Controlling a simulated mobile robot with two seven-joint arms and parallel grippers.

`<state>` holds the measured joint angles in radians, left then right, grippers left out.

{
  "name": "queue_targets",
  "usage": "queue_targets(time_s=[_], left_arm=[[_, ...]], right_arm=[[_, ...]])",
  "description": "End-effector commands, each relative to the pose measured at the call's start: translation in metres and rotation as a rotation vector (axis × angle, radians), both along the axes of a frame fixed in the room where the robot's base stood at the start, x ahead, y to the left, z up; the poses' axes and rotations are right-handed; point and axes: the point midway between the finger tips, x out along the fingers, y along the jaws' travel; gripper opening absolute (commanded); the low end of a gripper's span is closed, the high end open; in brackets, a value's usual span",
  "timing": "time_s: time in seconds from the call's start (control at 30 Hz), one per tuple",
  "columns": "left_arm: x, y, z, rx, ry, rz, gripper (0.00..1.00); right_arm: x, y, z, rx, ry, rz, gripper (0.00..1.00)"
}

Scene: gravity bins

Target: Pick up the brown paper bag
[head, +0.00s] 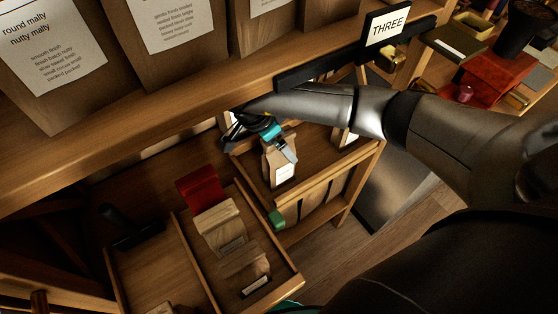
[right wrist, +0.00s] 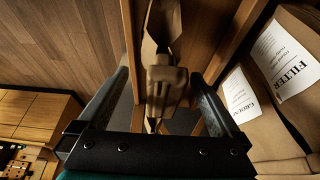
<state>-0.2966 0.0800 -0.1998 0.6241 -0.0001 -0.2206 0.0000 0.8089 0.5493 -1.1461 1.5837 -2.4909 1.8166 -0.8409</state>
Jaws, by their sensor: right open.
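A brown paper bag (head: 270,165) with a white label stands upright in a wooden bin (head: 322,178) below the shelf in the head view. My right gripper (head: 264,140) is over the top of this bag, with its arm coming in from the right. In the right wrist view, the open fingers (right wrist: 160,75) are on either side of a brown bag with a folded top (right wrist: 165,78). I cannot tell whether they touch it. My left gripper does not show.
A wooden shelf (head: 150,112) with large labelled bags runs just above my right gripper. A black THREE sign (head: 387,27) hangs at its edge. A lower-left tray (head: 190,262) holds red (head: 200,187), tan (head: 218,222) and brown (head: 245,264) bags. Floor (head: 400,235) is clear at right.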

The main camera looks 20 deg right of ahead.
Motion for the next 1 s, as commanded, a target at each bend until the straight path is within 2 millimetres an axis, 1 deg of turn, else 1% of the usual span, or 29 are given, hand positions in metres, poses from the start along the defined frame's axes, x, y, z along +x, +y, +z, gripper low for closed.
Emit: queue_targets(time_s=[0.03, 0.1, 0.2, 0.47, 0.57, 1.0], left_arm=[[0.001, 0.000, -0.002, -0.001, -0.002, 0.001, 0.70], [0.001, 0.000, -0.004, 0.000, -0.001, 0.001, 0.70], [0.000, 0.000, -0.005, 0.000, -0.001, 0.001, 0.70], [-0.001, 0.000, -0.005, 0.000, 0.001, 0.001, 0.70], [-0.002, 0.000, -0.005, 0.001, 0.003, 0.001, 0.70], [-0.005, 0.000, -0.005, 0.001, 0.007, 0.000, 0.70]], right_arm=[[-0.001, -0.003, -0.010, 0.000, 0.005, -0.002, 1.00], [0.000, -0.006, -0.019, 0.001, 0.003, 0.000, 1.00], [0.001, -0.009, -0.027, 0.002, 0.002, 0.001, 1.00], [0.001, -0.010, -0.028, 0.001, 0.001, 0.001, 1.00], [0.001, -0.010, -0.028, 0.001, 0.001, 0.001, 0.90], [0.001, -0.010, -0.028, 0.001, 0.001, 0.001, 0.40]])
